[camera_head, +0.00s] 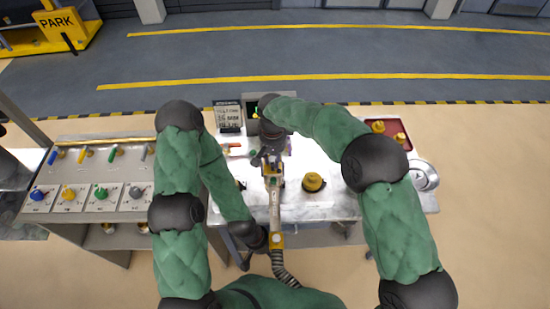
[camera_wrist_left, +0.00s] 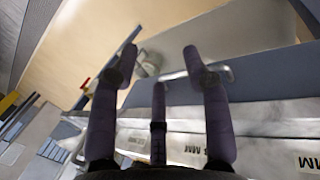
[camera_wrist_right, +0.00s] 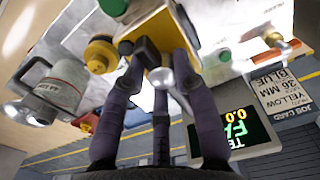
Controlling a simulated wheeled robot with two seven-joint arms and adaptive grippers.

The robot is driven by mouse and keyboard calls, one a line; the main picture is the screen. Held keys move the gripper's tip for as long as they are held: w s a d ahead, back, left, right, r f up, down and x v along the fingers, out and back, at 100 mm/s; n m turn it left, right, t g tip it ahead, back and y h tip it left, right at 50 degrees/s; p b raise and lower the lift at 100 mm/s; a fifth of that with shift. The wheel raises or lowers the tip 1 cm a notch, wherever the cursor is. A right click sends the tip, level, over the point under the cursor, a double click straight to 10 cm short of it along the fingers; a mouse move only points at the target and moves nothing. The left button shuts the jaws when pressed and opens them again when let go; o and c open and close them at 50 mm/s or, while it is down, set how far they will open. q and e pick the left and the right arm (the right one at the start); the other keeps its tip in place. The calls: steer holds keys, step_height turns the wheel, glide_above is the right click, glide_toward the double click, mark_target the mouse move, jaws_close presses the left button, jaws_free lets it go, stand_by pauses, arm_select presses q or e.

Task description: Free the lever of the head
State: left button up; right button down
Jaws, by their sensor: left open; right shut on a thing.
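The fill head (camera_head: 274,178) is a long pale and yellow tool standing over the front middle of the worktable, with a ribbed hose at its lower end. In the right wrist view its yellow block (camera_wrist_right: 157,22) and silver lever (camera_wrist_right: 176,84) show between my fingers. My right gripper (camera_wrist_right: 158,62) is shut on the head, with the lever lying within the grasp. Whether the lever is pressed in, I cannot tell. My left gripper (camera_wrist_left: 158,60) is open and empty, low at the table's front edge; in the head view its fingers (camera_head: 242,262) are partly hidden.
A yellow cap (camera_head: 313,182) stands on the worktable (camera_head: 335,207), right of the head. A red tray (camera_head: 388,126) with yellow parts is at the back right. A job card (camera_head: 228,116) stands at the back, beside a screen (camera_wrist_right: 236,130). A console with coloured knobs (camera_head: 102,193) is at left.

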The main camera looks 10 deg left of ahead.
mark_target(272, 159)
steer(key=shift+s+f, duration=0.25)
steer(key=shift+f, duration=0.05)
steer(key=c, duration=1.2)
jaws_free()
steer(key=shift+o, duration=0.8)
steer(key=shift+w+a, duration=0.1)
steer(key=shift+a, duration=0.1)
steer(key=shift+r, duration=0.1)
steer(key=shift+w+d+r, duration=0.1)
steer(key=shift+r, duration=0.05)
steer(key=shift+w+r, duration=0.1)
steer(key=shift+r, duration=0.45)
step_height(272, 159, up, 11)
steer(key=shift+f, duration=0.1)
